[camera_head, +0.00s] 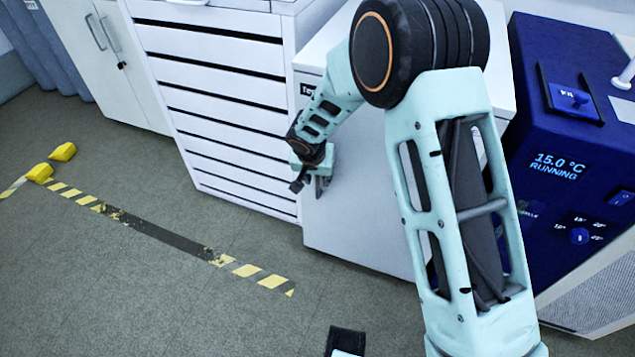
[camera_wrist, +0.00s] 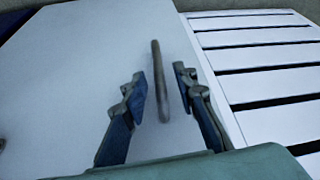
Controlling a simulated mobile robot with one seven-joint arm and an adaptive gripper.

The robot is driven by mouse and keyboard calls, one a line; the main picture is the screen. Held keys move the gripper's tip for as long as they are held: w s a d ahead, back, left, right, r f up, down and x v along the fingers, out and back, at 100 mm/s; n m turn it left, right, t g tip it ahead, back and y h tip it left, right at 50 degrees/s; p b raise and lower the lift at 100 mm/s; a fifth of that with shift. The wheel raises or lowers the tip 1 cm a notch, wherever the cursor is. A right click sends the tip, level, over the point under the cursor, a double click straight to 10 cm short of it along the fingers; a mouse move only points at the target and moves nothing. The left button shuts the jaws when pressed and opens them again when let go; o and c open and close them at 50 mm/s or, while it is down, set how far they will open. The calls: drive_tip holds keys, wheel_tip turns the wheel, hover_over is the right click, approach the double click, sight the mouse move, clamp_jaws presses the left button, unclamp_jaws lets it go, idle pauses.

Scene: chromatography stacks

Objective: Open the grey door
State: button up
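The grey door (camera_head: 365,215) is the plain pale front of the cabinet behind my arm, and it looks shut. It also fills much of the wrist view (camera_wrist: 75,70). A slim grey bar handle (camera_wrist: 161,85) stands out near the door's edge on the drawer side. My gripper (camera_head: 318,182) is at that edge. In the wrist view my gripper (camera_wrist: 160,82) is open, with one finger on each side of the handle and visible gaps to both. How deep the handle sits between the fingers is hard to tell. My arm hides part of the door in the head view.
A white drawer stack (camera_head: 225,110) stands directly left of the door. A blue unit (camera_head: 560,130) reading 15.0 °C RUNNING stands to the right. Striped floor tape (camera_head: 150,230) and yellow blocks (camera_head: 62,152) lie at left. The floor in front is otherwise clear.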

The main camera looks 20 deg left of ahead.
drive_tip(key=shift+x, duration=0.9)
drive_tip(key=shift+c, duration=0.4)
clamp_jaws()
